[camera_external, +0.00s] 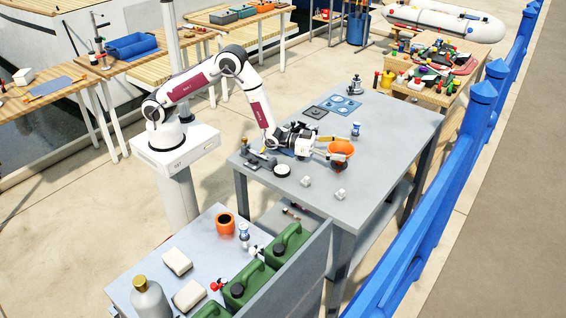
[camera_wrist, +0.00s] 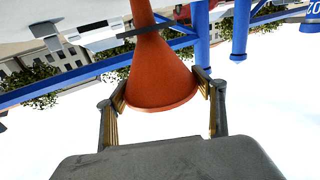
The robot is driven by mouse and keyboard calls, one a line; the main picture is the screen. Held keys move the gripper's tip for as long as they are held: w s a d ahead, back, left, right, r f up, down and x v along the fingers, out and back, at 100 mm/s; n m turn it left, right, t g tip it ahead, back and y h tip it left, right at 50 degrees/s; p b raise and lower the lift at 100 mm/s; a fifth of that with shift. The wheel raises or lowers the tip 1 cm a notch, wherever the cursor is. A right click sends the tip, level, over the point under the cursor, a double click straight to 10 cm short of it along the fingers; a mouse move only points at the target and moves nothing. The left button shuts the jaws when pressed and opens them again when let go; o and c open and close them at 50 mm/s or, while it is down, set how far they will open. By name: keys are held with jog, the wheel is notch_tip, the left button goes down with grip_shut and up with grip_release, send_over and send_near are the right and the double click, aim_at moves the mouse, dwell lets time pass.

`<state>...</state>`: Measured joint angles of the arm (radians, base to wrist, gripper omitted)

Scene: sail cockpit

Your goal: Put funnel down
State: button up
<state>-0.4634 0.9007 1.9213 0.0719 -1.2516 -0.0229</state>
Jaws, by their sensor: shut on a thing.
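The orange funnel (camera_external: 342,148) is held at the end of my arm, over the grey table (camera_external: 385,128). In the wrist view the funnel (camera_wrist: 160,72) fills the space between the two finger pads, its wide rim toward the camera and its narrow spout pointing away. My gripper (camera_external: 335,153) is shut on the funnel; the fingers (camera_wrist: 162,97) press its sides near the rim.
A blue-and-white can (camera_external: 356,130) stands just behind the funnel. Blue and dark plates (camera_external: 340,104) lie farther back. A white round item (camera_external: 282,170) and two small pale blocks (camera_external: 306,182) sit near the front. A blue railing (camera_external: 440,185) runs along the right. The table's right rear is clear.

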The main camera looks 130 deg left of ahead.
jog(key=o, duration=1.1)
jog(key=shift+f, duration=0.1)
jog(key=shift+r, duration=0.2)
jog(key=shift+v, duration=3.75)
